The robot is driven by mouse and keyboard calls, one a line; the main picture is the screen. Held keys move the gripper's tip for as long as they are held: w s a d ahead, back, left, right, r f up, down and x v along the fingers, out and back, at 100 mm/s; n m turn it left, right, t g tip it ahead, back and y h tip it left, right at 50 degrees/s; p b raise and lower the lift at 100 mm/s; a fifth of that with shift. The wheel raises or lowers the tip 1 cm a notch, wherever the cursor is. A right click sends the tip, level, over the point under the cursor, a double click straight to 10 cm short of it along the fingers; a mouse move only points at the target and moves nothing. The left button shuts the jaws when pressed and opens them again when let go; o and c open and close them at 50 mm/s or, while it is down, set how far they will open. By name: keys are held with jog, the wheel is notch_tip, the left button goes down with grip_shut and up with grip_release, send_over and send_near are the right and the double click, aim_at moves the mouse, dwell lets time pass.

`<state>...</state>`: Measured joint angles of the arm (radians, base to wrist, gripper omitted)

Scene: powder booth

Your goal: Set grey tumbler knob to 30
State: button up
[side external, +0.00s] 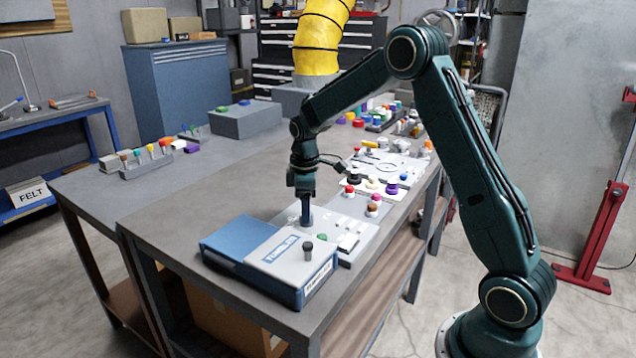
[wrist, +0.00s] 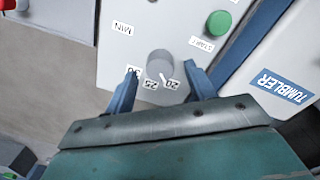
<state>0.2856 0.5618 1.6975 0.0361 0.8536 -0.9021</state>
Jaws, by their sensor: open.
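The grey tumbler knob (wrist: 159,63) is a round knob on a pale panel (wrist: 125,55) in the wrist view. Number labels 30, 25 and 20 (wrist: 150,84) curve along its lower side. A small light mark shows at the knob's lower edge, towards 25 and 20; its exact reading is unclear. My gripper (wrist: 161,70) is open, with one blue finger on each side of the knob and visible gaps to it. In the side view my gripper (side external: 306,219) points down over the panel beside the blue-and-white tumbler unit (side external: 268,260), hiding the knob.
A green start button (wrist: 219,23) sits close to the knob. A black knob (side external: 308,251) stands on the tumbler unit. Red, brown and purple knobs (side external: 392,188) crowd the panels behind. The bench (side external: 160,215) is bare left of my gripper.

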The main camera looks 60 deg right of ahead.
jog(key=shift+f, duration=0.8)
jog(key=c, duration=1)
